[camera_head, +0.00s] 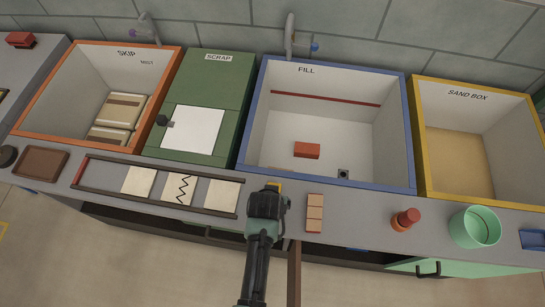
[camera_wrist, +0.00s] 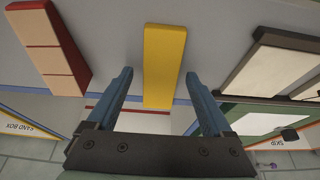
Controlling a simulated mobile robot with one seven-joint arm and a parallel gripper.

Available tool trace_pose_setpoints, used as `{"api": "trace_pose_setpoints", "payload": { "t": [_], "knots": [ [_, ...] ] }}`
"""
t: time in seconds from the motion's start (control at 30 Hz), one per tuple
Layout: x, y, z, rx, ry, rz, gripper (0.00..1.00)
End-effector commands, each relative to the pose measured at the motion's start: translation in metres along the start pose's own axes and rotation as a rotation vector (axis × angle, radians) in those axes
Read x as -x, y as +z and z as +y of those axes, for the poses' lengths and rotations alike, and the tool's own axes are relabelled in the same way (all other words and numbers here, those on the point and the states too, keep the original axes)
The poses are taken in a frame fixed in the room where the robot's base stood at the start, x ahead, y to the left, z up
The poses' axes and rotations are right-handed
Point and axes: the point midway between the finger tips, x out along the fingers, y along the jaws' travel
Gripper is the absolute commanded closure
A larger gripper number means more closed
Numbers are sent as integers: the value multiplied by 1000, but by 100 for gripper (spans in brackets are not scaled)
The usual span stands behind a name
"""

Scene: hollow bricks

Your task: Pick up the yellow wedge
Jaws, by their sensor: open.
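The yellow wedge (camera_wrist: 165,52) is a long yellow block on the grey counter. In the wrist view its lower end appears between the two blue fingers of my gripper (camera_wrist: 158,82), with gaps on both sides. The fingers are open and hold nothing. In the head view my gripper (camera_head: 267,200) is over the counter's front strip, below the blue-rimmed FILL bin. It hides most of the wedge there; only a small yellow edge (camera_head: 274,184) shows. I cannot tell how far the fingers are above the counter.
A pinkish segmented block (camera_head: 314,213) lies right of my gripper; a framed rack of pale tiles (camera_head: 180,187) lies left. A red brick (camera_head: 306,150) is inside the FILL bin (camera_head: 330,182). A red knob (camera_head: 406,219) and green cup (camera_head: 474,228) stand farther right.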

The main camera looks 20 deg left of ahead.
Motion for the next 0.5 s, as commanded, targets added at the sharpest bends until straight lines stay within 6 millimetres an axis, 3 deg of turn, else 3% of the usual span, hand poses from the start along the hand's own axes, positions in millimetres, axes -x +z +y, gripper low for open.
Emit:
{"api": "trace_pose_setpoints", "payload": {
  "t": [0.17,0.5],
  "knots": [
    [0,0,0,0,0,0,19],
    [0,0,0,0,0,0,80]
  ]
}}
